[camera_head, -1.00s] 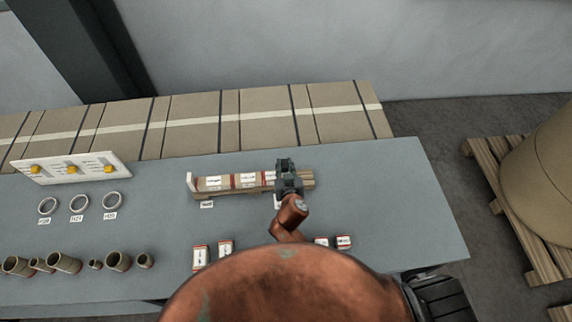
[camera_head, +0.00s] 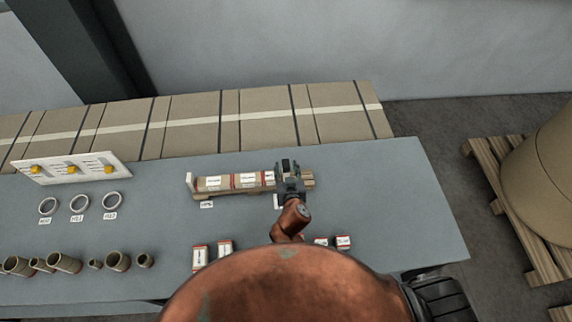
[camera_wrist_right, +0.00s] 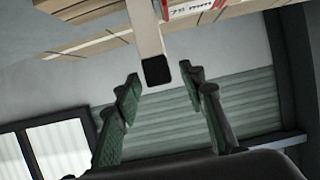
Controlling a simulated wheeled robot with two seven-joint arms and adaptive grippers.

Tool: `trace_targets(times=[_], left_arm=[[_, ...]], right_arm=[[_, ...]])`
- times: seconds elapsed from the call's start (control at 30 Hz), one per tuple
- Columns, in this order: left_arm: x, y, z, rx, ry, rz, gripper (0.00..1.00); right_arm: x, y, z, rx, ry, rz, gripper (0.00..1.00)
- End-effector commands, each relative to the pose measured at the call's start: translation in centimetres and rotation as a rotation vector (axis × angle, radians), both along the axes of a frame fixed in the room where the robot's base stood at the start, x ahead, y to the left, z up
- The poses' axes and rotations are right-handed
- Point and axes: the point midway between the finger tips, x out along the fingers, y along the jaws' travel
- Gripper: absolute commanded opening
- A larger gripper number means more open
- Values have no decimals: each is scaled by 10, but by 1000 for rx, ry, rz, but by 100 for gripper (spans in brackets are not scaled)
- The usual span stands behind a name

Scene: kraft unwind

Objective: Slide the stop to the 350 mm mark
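A wooden rail (camera_head: 230,193) lies on the grey table with a pale upright plate (camera_head: 190,183) at its left end. Labelled, red-edged blocks (camera_head: 213,183) sit along it. My right gripper (camera_head: 287,167) is over the rail's right part and hides what is under it; I cannot make out the stop there. In the right wrist view my gripper (camera_wrist_right: 160,76) is open, its two green-padded fingers apart. A pale bar with a black end (camera_wrist_right: 157,70) reaches between the fingertips with gaps on both sides; I cannot tell whether it is the stop. My left gripper is not in view.
Small labelled blocks (camera_head: 199,257) lie at the table's front, some partly behind my arm. Rings (camera_head: 79,203), several tubes (camera_head: 65,262) and a white panel with yellow knobs (camera_head: 72,169) are at left. The table right of the rail is clear.

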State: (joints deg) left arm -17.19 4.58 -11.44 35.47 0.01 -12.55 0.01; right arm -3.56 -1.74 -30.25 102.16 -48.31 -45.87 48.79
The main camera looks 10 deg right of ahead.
Motion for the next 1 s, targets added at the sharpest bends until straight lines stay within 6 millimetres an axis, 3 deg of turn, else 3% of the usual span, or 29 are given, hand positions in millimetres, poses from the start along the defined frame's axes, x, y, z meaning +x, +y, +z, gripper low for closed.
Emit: trace_targets(times=[0.2, 0.43, 0.63, 1.0], left_arm=[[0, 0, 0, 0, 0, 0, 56], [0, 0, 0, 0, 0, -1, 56], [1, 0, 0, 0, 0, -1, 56], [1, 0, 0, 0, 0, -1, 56]], right_arm=[[-45, 3, 17, 5, 3, -3, 38], [-79, 6, 32, 2, 1, -2, 38], [-89, 7, 37, 2, 1, -2, 38], [-89, 7, 38, 1, 0, -2, 38]])
